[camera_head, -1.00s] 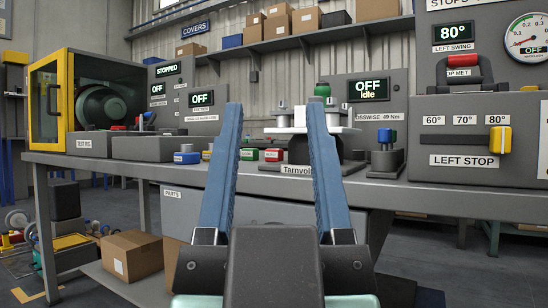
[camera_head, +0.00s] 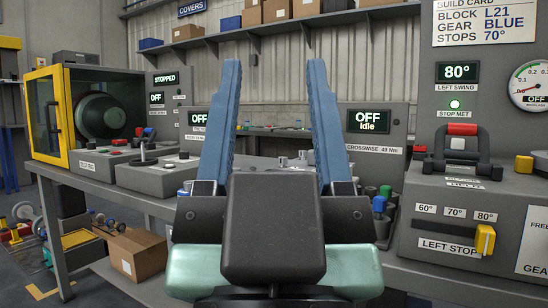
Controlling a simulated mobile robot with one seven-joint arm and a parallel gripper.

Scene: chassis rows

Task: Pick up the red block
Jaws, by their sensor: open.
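My gripper (camera_head: 275,62) is in the middle of the view, its two long blue fingers pointing up and away and standing wide apart. Nothing shows held between them. I cannot make out the red block in the current view. The part of the bench where a small red block showed earlier is now behind my gripper's dark body and fingers. Only the top of a grey and white fixture (camera_head: 283,161) shows between the fingers.
The grey workbench (camera_head: 110,190) spans the view. A yellow-framed cabinet (camera_head: 62,115) stands left. The left stop panel (camera_head: 440,240), with a yellow lever and a red-topped handle (camera_head: 462,130), stands close on the right. Blue and green knobs (camera_head: 382,198) are beside my gripper. A cardboard box (camera_head: 138,254) sits below.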

